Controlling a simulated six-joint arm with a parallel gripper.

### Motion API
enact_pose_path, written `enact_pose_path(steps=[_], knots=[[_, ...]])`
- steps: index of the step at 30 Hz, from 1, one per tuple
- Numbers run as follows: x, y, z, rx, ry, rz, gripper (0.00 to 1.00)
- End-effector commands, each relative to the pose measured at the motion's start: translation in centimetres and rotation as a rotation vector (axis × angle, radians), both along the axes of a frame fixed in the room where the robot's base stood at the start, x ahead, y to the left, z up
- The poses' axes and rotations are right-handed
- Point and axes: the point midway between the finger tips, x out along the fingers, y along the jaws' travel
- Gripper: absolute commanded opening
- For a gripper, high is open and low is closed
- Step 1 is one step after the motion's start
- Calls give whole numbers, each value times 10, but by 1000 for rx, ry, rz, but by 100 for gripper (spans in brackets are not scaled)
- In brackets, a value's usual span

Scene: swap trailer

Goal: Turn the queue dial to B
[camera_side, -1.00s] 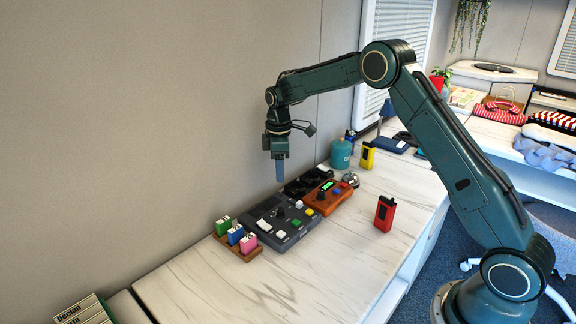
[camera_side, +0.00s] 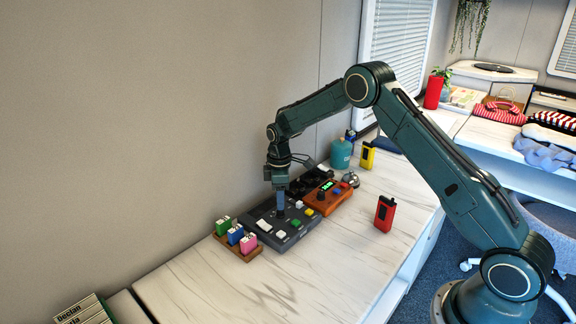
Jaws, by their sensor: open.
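A dark grey control panel (camera_side: 293,238) lies on the white marbled counter near the wall, with white, green and yellow buttons. A small dark knob, which looks like the queue dial (camera_side: 280,214), is on the panel at my gripper's fingertips and is partly hidden by them. My gripper (camera_side: 280,206) points straight down over the panel, with its blue fingers around or just above the knob. I cannot tell from this view whether the fingers touch it. Any letters around the dial are too small to read.
An orange box with a green display (camera_side: 333,200) adjoins the panel on the right. A wooden rack (camera_side: 222,239) of coloured blocks stands at its left. A red radio (camera_side: 384,213), a yellow radio (camera_side: 367,155) and a teal canister (camera_side: 341,154) stand farther right. The front counter is clear.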

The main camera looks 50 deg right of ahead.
Motion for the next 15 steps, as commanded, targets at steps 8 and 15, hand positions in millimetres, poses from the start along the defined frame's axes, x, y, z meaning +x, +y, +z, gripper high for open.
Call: enact_pose_path(steps=[8, 15], knots=[[0, 0, -32, 1, 1, 0, 47], [0, 0, -41, 1, 1, 0, 47]])
